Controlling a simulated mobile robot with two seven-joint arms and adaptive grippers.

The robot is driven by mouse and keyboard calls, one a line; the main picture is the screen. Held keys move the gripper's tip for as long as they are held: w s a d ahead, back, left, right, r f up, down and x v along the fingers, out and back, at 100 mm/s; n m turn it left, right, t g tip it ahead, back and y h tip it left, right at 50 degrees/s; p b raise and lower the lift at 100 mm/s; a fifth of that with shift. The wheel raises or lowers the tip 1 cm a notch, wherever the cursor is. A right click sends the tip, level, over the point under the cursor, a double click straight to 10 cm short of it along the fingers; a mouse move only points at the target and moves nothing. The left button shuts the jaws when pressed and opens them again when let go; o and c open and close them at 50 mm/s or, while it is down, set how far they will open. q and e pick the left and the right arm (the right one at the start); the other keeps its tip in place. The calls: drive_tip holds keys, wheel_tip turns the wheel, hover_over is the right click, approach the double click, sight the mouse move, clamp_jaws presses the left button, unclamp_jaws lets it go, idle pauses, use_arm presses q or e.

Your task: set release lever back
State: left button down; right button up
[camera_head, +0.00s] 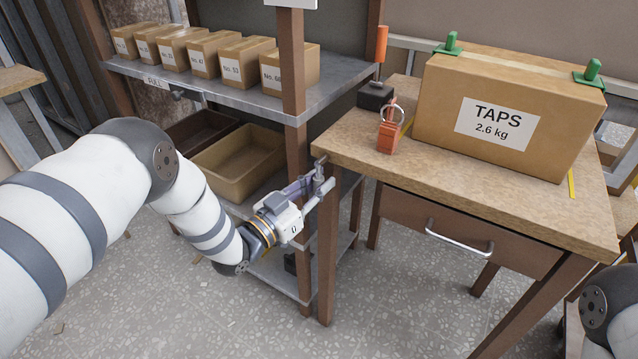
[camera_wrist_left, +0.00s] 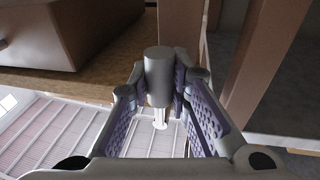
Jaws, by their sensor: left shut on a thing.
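My left gripper (camera_head: 312,195) is shut on a grey cylindrical handle (camera_head: 321,194) beside the near left corner of the wooden table. In the left wrist view, the handle (camera_wrist_left: 158,75) sits between the two purple-padded fingers, and a thin pale rod shows below it. The handle looks like the grip of the release lever; a small grey bracket (camera_head: 319,166) is close to it at the table corner. The lever's pivot is hard to make out. My right gripper is out of view; only part of that arm shows at the lower right.
The shelf rack (camera_head: 225,94) on the left holds several small cartons and bins. A drawer (camera_head: 455,238) is under the tabletop.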

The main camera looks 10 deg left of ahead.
use_arm(q)
drive_tip(key=c, duration=1.5)
unclamp_jaws()
drive_tip(key=shift+o, duration=0.2)
drive_tip(key=v, duration=1.2)
drive_tip(key=s+f+n+g+y+p, duration=0.25)
drive_tip(key=s+f+g, duration=0.3)
drive_tip(key=s, duration=0.35)
drive_tip(key=s+f+n+g+y+p, duration=0.1)
drive_tip(key=s+f+n+g+y, duration=0.1)
drive_tip(key=s+f+g+y, duration=0.4)
drive_tip(key=s+a+n+g+p, duration=0.1)
drive_tip(key=s+g, duration=0.3)
drive_tip(key=s, duration=1)
drive_tip(key=s+a+r+n+g+p, duration=0.1)
drive_tip(key=s+g, duration=0.3)
drive_tip(key=s, duration=1.1)
drive_tip(key=shift+s+a+r+y, duration=0.2)
drive_tip(key=shift+a+r+y, duration=0.15)
drive_tip(key=shift+a+y, duration=0.15)
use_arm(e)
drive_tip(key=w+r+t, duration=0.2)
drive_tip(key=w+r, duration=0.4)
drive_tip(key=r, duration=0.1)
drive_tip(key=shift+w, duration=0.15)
